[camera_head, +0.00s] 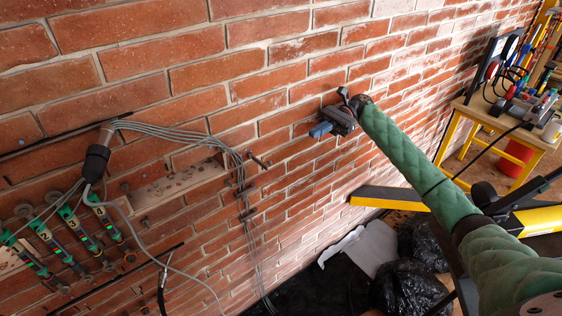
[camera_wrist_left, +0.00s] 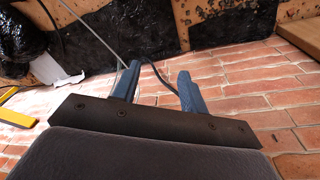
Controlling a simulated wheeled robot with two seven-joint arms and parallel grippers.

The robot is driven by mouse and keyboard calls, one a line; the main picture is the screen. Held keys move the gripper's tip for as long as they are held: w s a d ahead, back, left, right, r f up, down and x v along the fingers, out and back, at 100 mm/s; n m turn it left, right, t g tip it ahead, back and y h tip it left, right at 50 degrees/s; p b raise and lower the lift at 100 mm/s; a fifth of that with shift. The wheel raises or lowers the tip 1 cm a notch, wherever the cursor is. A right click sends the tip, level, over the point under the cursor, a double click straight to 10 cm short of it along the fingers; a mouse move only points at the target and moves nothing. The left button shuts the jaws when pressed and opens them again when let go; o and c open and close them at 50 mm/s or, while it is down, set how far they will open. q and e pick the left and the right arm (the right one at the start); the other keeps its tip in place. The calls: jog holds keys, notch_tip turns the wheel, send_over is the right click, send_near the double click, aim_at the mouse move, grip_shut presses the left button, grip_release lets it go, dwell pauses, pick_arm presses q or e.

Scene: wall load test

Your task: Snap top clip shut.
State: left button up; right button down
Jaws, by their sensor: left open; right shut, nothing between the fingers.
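A bundle of thin grey cables (camera_head: 205,137) runs along the brick wall and turns down through small dark clips. The upper clip (camera_head: 241,188) sits on the cables. A lower clip (camera_head: 248,214) is just below it. Both are too small to tell open from shut.
A dark connector (camera_head: 96,160) hangs at the cables' left end. Green-and-black tools (camera_head: 62,230) are mounted at lower left. Black bags (camera_head: 410,285) and a yellow bar (camera_head: 385,198) are at lower right. A yellow table (camera_head: 500,125) with tools stands at far right.

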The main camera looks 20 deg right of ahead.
pick_arm(q)
notch_tip(320, 180, up, 6)
jog(key=s+b, duration=0.1)
jog(key=shift+s+a, duration=0.15)
jog(key=shift+s, duration=0.2)
pick_arm(e)
jog(key=shift+f, duration=0.8)
pick_arm(q)
jog(key=shift+w, duration=0.1)
pick_arm(e)
jog(key=shift+s+a, duration=0.1)
jog(key=shift+a, duration=0.05)
jog(key=p, duration=0.3)
send_near(271, 162)
jog(key=p+x, duration=0.4)
jog(key=x, duration=0.1)
jog(key=shift+a+f, duration=0.2)
jog(key=shift+a, duration=0.1)
jog(key=shift+a+f, duration=0.15)
jog(key=shift+a, duration=0.3)
pick_arm(q)
notch_tip(271, 162, down, 28)
jog(key=s+a, duration=0.2)
jog(key=shift+s+a, duration=0.15)
jog(key=shift+a, duration=0.1)
